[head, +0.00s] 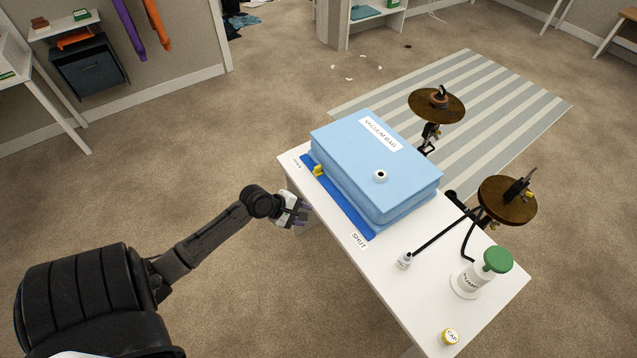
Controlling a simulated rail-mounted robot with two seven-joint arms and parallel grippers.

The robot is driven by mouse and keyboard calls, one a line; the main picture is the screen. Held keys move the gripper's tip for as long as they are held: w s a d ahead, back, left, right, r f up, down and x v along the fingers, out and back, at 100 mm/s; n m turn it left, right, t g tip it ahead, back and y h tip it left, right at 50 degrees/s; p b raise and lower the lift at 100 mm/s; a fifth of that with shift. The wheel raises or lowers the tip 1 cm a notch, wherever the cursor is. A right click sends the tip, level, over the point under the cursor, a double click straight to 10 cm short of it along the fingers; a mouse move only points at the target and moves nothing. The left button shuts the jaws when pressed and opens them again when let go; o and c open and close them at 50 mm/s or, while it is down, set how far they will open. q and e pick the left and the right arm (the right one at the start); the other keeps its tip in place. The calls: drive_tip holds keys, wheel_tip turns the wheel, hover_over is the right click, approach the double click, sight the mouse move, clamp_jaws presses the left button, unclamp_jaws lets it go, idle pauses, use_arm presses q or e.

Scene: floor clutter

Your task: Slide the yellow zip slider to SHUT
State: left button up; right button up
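The yellow zip slider (318,170) sits on the blue zip strip (345,205) along the near left side of the light blue vacuum bag (352,152). It is at the strip's far end, next to the OPEN label (297,163). The SHUT label (359,241) is on the white table at the strip's near end. My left gripper (304,208) is beside the table's left edge, apart from the slider and nearer to me. Its fingers are small and partly hidden, so I cannot tell their opening. My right gripper is not in view.
The carpet left of the table is clear.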

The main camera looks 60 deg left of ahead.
use_arm(q)
drive_tip(key=w+a+f+n+t+b, duration=0.2)
drive_tip(key=w+a+f+n+b, duration=0.15)
drive_tip(key=a+n, duration=0.4)
drive_tip(key=n+t+y+b, duration=0.3)
drive_tip(key=n+b, duration=0.3)
drive_tip(key=n, duration=0.1)
approach(316, 167)
drive_tip(key=b+x, duration=0.4)
drive_tip(key=x, duration=0.7)
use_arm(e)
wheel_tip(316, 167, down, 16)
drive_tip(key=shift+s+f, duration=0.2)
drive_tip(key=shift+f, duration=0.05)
use_arm(q)
drive_tip(key=shift+s, duration=0.1)
clamp_jaws()
